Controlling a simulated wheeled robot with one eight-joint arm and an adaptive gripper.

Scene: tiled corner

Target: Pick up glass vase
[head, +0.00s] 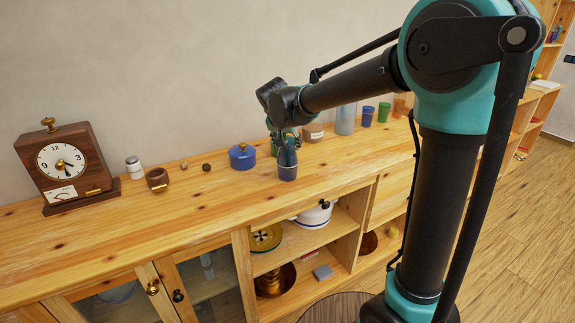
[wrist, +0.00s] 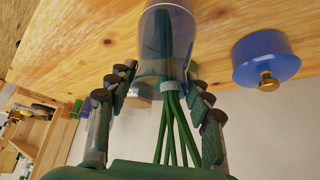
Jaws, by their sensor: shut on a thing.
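The glass vase (head: 288,172) is bluish and see-through and stands near the counter's front edge in the head view. In the wrist view the vase (wrist: 167,45) is top centre, with green stem-like strands running from it between the fingers. My gripper (head: 284,140) reaches down over it from above. In the wrist view my gripper (wrist: 160,88) has a finger on each side of the vase's narrower end and is shut on it. The vase looks upright, with its base at or very near the wood; I cannot tell whether it touches.
A blue lidded pot (head: 242,157) stands close to the left of the vase, also in the wrist view (wrist: 264,58). A tall pale glass vessel (head: 345,120) and coloured cups (head: 367,116) stand behind right. A wooden clock (head: 66,164) is far left. Open shelves lie below the counter (head: 215,205).

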